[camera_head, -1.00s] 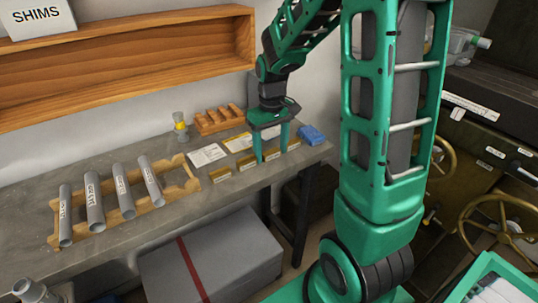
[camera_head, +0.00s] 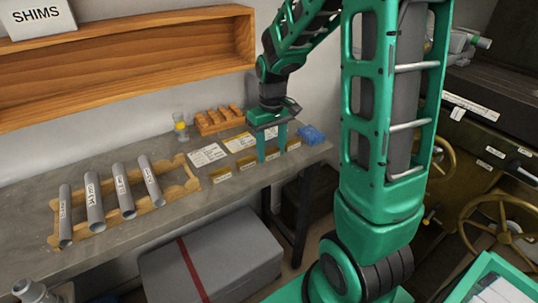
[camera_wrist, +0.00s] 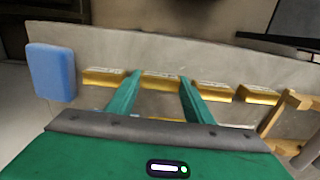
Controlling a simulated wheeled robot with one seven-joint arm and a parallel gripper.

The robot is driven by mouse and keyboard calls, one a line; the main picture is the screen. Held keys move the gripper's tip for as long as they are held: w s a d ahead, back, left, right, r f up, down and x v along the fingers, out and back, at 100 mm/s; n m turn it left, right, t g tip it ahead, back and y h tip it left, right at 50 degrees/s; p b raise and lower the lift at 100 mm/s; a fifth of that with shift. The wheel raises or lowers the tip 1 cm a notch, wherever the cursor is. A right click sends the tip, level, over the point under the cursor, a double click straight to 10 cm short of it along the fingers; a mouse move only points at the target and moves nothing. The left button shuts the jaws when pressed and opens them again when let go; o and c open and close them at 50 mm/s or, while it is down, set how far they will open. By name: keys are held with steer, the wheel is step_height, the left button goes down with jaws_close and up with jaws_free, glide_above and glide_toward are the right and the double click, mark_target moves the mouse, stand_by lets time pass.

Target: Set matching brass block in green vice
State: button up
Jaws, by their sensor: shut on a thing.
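Several brass blocks lie in a row along the front edge of the grey bench. My gripper (camera_head: 272,154) points down over the row, its teal fingers shut on one brass block (camera_wrist: 161,81), the second from the blue pad. That block appears still at bench level, in line with the others. One brass block (camera_wrist: 103,76) lies on the blue-pad side of it, and two more, a nearer one (camera_wrist: 214,88) and a farther one (camera_wrist: 257,95), lie on the other side. Block labels are too small to read. I cannot make out a green vice in these views.
A blue pad (camera_head: 311,135) lies near the bench's right end. Cards, one white (camera_head: 207,154) and one yellow-edged (camera_head: 239,142), lie behind the row. A wooden rack (camera_head: 186,182) holds several grey tubes at left. A stepped wooden block (camera_head: 218,120) and a yellow-banded bottle (camera_head: 180,125) stand behind.

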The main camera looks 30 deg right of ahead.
mark_target(272, 152)
steer(key=shift+r, duration=0.15)
steer(key=shift+r, duration=4.4)
